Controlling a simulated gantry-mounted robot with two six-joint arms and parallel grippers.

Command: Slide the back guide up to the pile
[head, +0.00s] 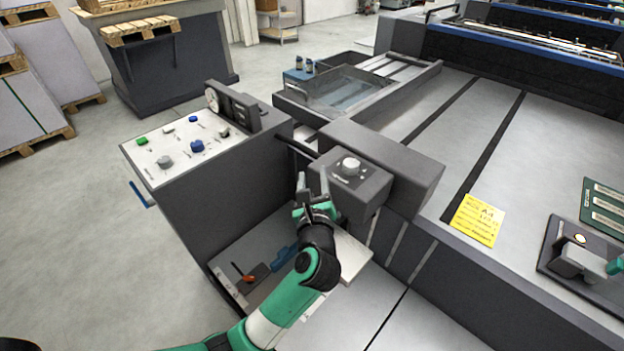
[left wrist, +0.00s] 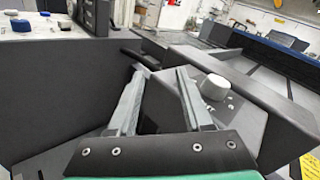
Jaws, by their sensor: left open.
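My left gripper (head: 312,183) is open and empty, in front of the dark box with a pale knob (head: 350,167). In the left wrist view its two grey fingers (left wrist: 160,105) stand apart with nothing between them, and the knob (left wrist: 215,87) is just to their right. Below it in the head view, a low dark block with an orange lever (head: 243,276) and a blue piece (head: 284,258) sit in the recess; I cannot tell which is the back guide. A pale flat surface (head: 350,262), possibly the pile, lies partly behind my arm.
A control panel with coloured buttons (head: 180,150) stands left of the gripper. A yellow note (head: 477,220) lies on the grey deck to the right. Pallets stand on the floor behind.

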